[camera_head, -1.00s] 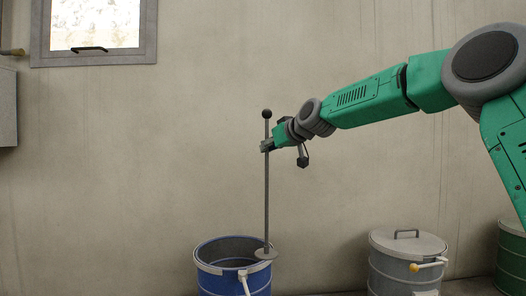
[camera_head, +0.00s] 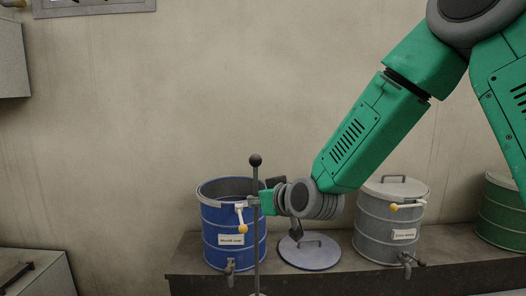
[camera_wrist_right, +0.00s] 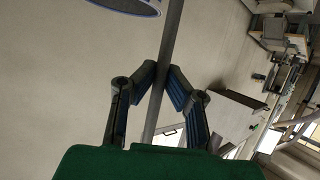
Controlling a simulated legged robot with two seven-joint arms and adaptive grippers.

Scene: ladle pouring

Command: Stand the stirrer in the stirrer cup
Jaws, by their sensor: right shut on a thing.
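The stirrer (camera_head: 257,240) is a thin grey rod with a dark ball on top. It hangs upright in front of the blue drum, and its lower end reaches the bottom edge of the head view, where a pale piece barely shows. My right gripper (camera_head: 254,201) is shut on the rod a little below the ball. In the right wrist view the stirrer rod (camera_wrist_right: 172,42) passes between my two fingers (camera_wrist_right: 162,88). I cannot make out the stirrer cup. My left gripper is out of view.
The open blue drum (camera_head: 212,235) stands on a dark bench (camera_head: 195,285) behind the stirrer. A round grey lid (camera_head: 322,262) lies beside it. A lidded grey drum (camera_head: 375,225) and a green drum (camera_head: 500,215) stand to the right. Grey boxes are at the left.

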